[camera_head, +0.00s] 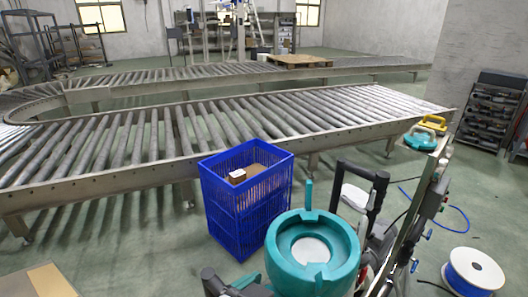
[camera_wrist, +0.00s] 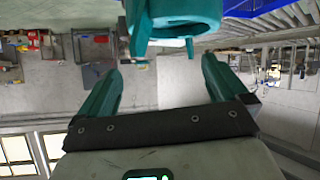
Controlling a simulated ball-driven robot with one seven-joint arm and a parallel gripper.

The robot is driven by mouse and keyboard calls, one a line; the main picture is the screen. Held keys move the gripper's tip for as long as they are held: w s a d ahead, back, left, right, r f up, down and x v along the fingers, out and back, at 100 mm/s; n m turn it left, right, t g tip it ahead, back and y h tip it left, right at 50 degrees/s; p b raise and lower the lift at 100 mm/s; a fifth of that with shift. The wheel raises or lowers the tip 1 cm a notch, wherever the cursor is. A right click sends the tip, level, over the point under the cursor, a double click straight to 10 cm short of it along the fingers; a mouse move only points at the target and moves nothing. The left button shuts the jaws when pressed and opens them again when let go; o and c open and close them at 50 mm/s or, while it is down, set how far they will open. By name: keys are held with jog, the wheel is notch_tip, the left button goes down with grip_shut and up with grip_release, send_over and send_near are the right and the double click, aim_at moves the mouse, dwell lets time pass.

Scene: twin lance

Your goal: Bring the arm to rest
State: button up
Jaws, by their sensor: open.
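My gripper (camera_wrist: 162,72) shows in the wrist view with two teal fingers spread wide apart. It is open, and nothing is held between the fingers. The wrist picture appears upside down, with windows at the bottom left. A teal round body fills the top middle of that view, beyond the fingertips; I cannot tell whether it is part of me. I cannot make out my gripper in the head view.
A blue crate (camera_head: 245,218) with a brown box (camera_head: 246,178) in it stands before the roller conveyor (camera_head: 120,150). A white cable reel (camera_head: 473,272) lies at lower right. A dark shelf rack (camera_head: 490,110) stands at right.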

jog(key=s+d+f+n+g+y+b, duration=0.1)
jog(key=d+f+n+g, duration=0.15)
jog(key=d+f, duration=0.6)
jog(key=s+d+f+n+g+y, duration=0.1)
jog(key=s+d+f+g, duration=0.15)
jog(key=d+f, duration=0.6)
jog(key=s+d+f+g+y, duration=0.2)
jog(key=s+d+f, duration=0.2)
jog(key=s+f, duration=0.2)
jog(key=s+d+f+n+g+y, duration=0.1)
jog(key=s+d+f+g+y, duration=0.1)
jog(key=s+d+f, duration=0.2)
jog(key=s+f+b, duration=0.1)
jog(key=s+f, duration=0.2)
jog(key=s, duration=0.3)
jog(key=shift+f+y, duration=0.3)
